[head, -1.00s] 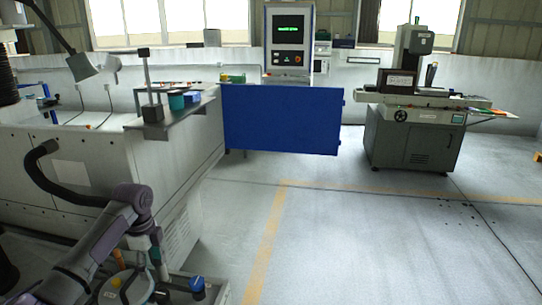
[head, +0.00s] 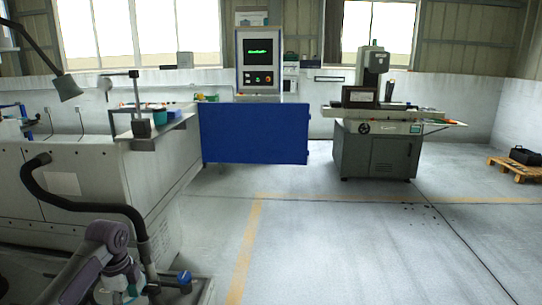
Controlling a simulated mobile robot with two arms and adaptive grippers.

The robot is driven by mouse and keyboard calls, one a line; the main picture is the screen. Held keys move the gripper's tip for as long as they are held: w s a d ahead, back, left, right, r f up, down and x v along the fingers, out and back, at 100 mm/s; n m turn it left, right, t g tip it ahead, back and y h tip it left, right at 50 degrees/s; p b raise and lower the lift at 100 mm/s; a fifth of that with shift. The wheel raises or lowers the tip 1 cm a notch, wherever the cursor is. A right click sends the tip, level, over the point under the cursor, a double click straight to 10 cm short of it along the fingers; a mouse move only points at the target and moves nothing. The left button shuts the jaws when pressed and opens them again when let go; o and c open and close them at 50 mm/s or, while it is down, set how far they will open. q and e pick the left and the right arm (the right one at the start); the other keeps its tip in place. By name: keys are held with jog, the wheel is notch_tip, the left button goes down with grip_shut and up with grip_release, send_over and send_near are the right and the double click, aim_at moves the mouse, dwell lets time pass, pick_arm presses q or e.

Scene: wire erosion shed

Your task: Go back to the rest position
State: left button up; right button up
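One of my arms, grey and purple, shows at the lower left in the head view, bent beside a pale machine bench. Neither gripper can be made out in this view. The task names no separate object.
The pale bench (head: 75,187) fills the left, with a small shelf (head: 165,129) on it. A blue panel (head: 254,133) and control cabinet (head: 260,60) stand behind. A grinding machine (head: 375,150) stands right, a pallet (head: 515,170) at the far right. The middle floor (head: 330,235) is clear.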

pick_arm(q)
jog(key=s+d+f+n+t+h, duration=0.1)
jog(key=s+d+f+n, duration=0.4)
jog(key=s+d+f, duration=1)
jog(key=s+r+n+t, duration=0.1)
jog(key=s+r+n, duration=0.3)
jog(key=s, duration=0.5)
jog(key=s+r+n+t, duration=0.1)
jog(key=s+r+n, duration=0.1)
jog(key=s+n, duration=0.6)
jog(key=s+f+m+g, duration=0.1)
jog(key=s+f+m, duration=0.15)
jog(key=f, duration=2.45)
jog(key=s+a+f+g, duration=0.1)
jog(key=s+a+f, duration=0.1)
jog(key=s+f, duration=1.3)
jog(key=shift+s+y, duration=0.4)
jog(key=shift+s, duration=0.6)
